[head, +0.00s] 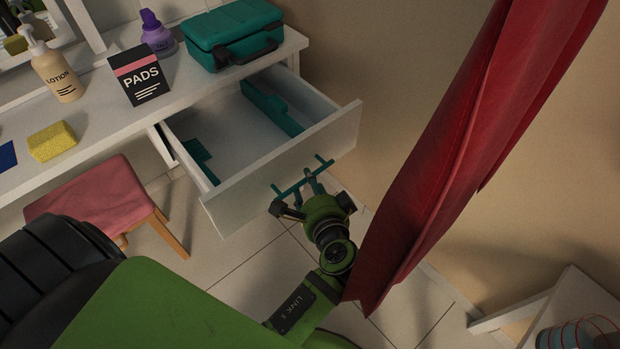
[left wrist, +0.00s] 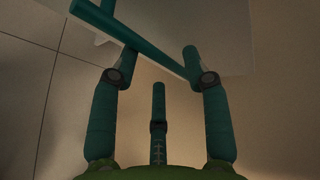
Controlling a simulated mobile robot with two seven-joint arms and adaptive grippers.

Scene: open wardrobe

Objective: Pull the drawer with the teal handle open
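The drawer (head: 282,160) under the white counter is pulled well out, its inside showing, with a pale front panel. Its teal bar handle (head: 282,190) runs across the front. My left gripper (head: 306,186) is at the middle of this handle, with its teal fingers closed in around the bar. In the left wrist view, the handle (left wrist: 152,48) slants between the fingers of the gripper (left wrist: 158,75), and the fingertips partly overlap it. My right gripper is not in view.
Teal pieces (head: 272,106) lie in the drawer. A teal case (head: 232,35), pads box (head: 139,75), lotion bottle (head: 55,72), purple bottle (head: 156,36) and yellow sponge (head: 52,141) stand on the counter (head: 100,112). A pink stool (head: 98,197) is left; red cloth (head: 465,130) hangs close right of my arm.

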